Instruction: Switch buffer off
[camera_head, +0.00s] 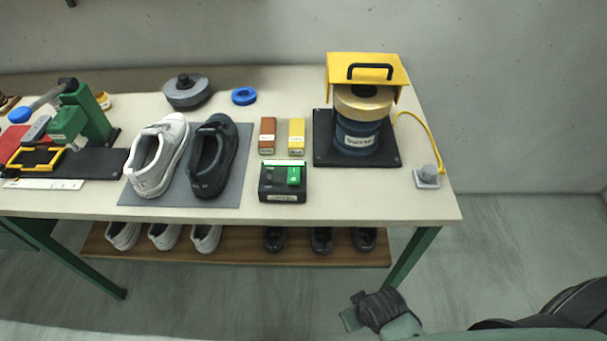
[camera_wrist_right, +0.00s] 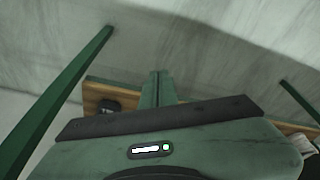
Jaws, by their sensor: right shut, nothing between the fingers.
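The buffer (camera_head: 358,128) is a dark blue drum with a tan wheel on top, under a yellow hood (camera_head: 345,62) with a black handle. It stands on a black base plate (camera_head: 388,158) at the table's right end. A black box (camera_head: 270,189) with a green switch (camera_head: 294,176) sits to its left, near the front edge. A grey button unit (camera_head: 427,178) stands to its right. My right gripper (camera_head: 350,314) is shut and empty, below and in front of the table's right end; it also shows in the right wrist view (camera_wrist_right: 158,88). My left gripper is not in view.
A white and a black shoe (camera_head: 212,160) stand on a grey mat (camera_head: 232,190). Brown and yellow blocks (camera_head: 297,137) lie behind the black box. A yellow cable (camera_head: 425,132) runs beside the buffer. A lower shelf (camera_head: 250,253) holds several shoes.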

